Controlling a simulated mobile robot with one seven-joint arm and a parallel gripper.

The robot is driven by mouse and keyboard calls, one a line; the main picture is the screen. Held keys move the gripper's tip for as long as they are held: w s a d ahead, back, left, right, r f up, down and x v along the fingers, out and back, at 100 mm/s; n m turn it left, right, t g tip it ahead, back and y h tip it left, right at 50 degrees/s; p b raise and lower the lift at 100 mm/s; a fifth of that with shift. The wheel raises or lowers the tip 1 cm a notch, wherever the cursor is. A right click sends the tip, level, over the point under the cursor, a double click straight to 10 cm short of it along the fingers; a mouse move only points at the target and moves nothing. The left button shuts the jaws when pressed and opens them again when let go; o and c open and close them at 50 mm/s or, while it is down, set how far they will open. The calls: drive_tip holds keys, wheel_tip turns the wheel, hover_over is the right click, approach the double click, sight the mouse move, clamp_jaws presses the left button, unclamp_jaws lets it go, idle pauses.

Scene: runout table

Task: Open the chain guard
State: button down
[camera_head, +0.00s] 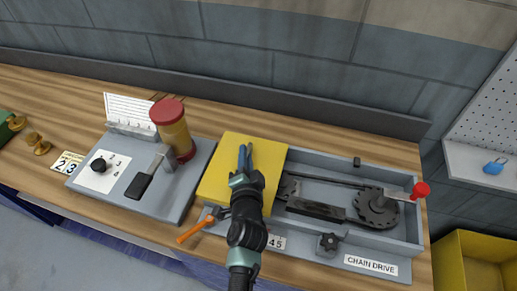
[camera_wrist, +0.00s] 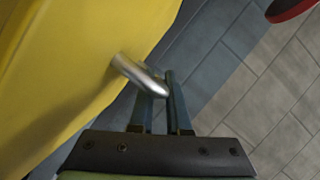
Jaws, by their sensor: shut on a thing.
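The yellow chain guard (camera_head: 216,170) stands over the left end of the grey chain drive box (camera_head: 408,205). The box's right part is uncovered. A chain and a dark sprocket (camera_head: 377,208) show there. My gripper (camera_head: 244,152) is in front of the guard. In the wrist view my gripper (camera_wrist: 160,80) is shut on a short silver handle (camera_wrist: 138,73) that sticks out of the yellow guard (camera_wrist: 75,75). The grip's far side is hidden. A label reading CHAIN DRIVE (camera_head: 371,265) is on the box's front.
A red-knobbed lever (camera_head: 420,190) stands at the box's right end. A black knob (camera_head: 328,243) and an orange handle (camera_head: 194,229) are at the front. A control panel (camera_head: 127,196) and red-capped yellow cylinder (camera_head: 172,130) stand left. A yellow bin (camera_head: 455,265) is at the right.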

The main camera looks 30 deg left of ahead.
drive_tip(key=shift+a, duration=0.3)
drive_tip(key=shift+d, duration=0.25)
drive_tip(key=c, duration=0.9)
unclamp_jaws()
drive_tip(key=shift+d, duration=0.1)
drive_tip(key=shift+d, duration=0.1)
drive_tip(key=b+v, duration=0.1)
drive_tip(key=v, duration=1.1)
drive_tip(key=shift+s+d+r, duration=0.1)
drive_tip(key=shift+s+r, duration=0.1)
drive_tip(key=shift+s, duration=0.2)
